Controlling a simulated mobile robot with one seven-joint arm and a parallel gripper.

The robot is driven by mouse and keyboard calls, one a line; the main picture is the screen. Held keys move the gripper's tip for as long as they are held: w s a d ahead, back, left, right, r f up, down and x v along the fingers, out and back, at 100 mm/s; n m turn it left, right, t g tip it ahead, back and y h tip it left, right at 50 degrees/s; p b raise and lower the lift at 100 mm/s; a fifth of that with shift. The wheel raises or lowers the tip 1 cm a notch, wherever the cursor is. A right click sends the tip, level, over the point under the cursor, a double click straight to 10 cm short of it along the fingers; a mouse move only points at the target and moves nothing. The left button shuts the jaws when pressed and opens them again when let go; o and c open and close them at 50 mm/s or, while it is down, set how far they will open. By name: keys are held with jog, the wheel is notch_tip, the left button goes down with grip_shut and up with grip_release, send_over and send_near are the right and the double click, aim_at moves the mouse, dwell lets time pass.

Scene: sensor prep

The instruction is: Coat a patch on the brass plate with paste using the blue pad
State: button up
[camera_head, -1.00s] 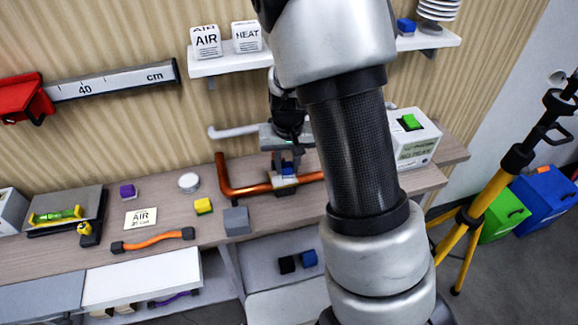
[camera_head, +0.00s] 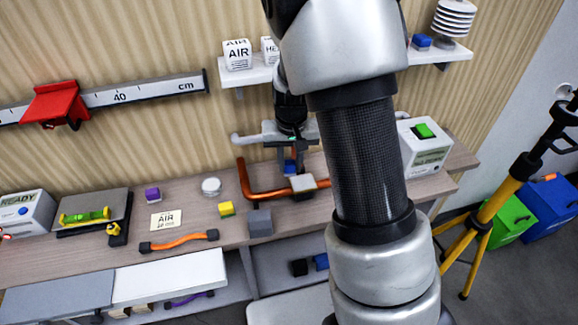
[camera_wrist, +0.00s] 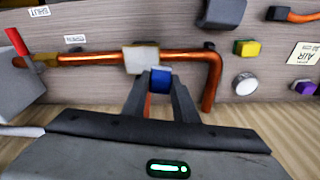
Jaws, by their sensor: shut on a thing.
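The blue pad (camera_wrist: 160,79) is between the two fingertips of my gripper (camera_wrist: 161,86), which is shut on it. The brass plate (camera_wrist: 141,59) sits on the copper pipe and shows a pale, whitish face. In the wrist view the pad is at the plate's lower right corner; I cannot tell if they touch. In the head view the pad (camera_head: 290,167) is just left of and behind the plate (camera_head: 303,183), below my gripper (camera_head: 289,160). I cannot tell how much of the pale face is paste. A round, white-topped tin (camera_head: 211,186) stands left of the pipe.
A grey block (camera_head: 260,222) and a yellow block (camera_head: 226,209) stand nearby at the bench front. A white box with a green switch (camera_head: 424,145) is at the right. A shelf (camera_head: 256,76) hangs above.

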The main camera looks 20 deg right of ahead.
jog(key=shift+r+p, duration=1.05)
jog(key=shift+r, duration=0.8)
